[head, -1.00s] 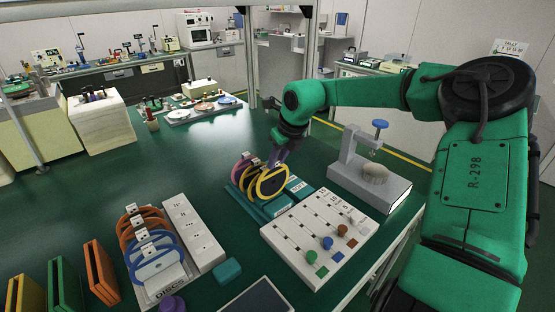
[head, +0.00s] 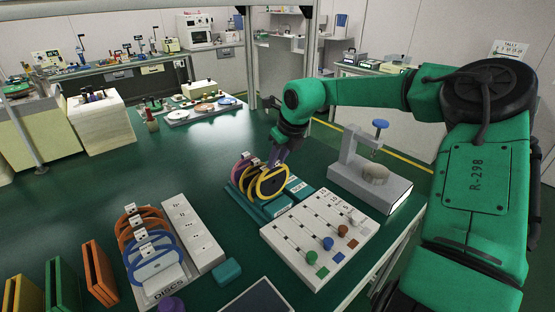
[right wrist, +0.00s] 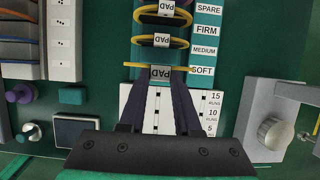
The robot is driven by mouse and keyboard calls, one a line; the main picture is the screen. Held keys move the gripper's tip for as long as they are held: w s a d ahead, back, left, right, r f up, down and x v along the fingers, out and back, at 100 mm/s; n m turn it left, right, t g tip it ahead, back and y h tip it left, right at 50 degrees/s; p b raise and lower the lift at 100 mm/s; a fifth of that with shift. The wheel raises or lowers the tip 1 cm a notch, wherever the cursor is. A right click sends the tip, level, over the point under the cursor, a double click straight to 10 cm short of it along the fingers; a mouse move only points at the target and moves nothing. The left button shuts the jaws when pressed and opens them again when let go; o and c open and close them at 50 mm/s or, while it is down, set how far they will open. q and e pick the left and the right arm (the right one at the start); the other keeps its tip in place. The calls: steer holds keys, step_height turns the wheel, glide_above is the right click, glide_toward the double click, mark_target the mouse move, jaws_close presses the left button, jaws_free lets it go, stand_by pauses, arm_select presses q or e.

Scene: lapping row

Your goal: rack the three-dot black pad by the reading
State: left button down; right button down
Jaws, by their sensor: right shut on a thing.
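My right gripper (head: 277,160) is shut on the tag of a yellow-rimmed black pad (head: 272,183) at the near end of the teal pad rack (head: 277,207). In the right wrist view the gripper (right wrist: 161,82) has its purple fingers either side of the "PAD" tag (right wrist: 160,73), level with the "SOFT" label (right wrist: 203,71). Two more yellow-rimmed pads (right wrist: 160,41) stand behind it, level with "MEDIUM" and about "FIRM". No dots can be read on the held pad. My left gripper is out of view.
A white slider panel (head: 288,244) with coloured knobs and "RUNS" numbers lies just in front of the rack. A grey press (head: 367,185) with a blue knob stands to its right. The disc rack (head: 172,287) is at left. Open green bench lies behind and left of the pad rack.

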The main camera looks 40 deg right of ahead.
steer(key=shift+f+b, duration=2.35)
steer(key=shift+f, duration=0.35)
steer(key=c, duration=0.5)
jaws_free()
steer(key=shift+r, duration=0.1)
steer(key=shift+c, duration=0.2)
steer(key=v, duration=1.4)
steer(key=shift+r, duration=0.25)
steer(key=shift+s, duration=0.15)
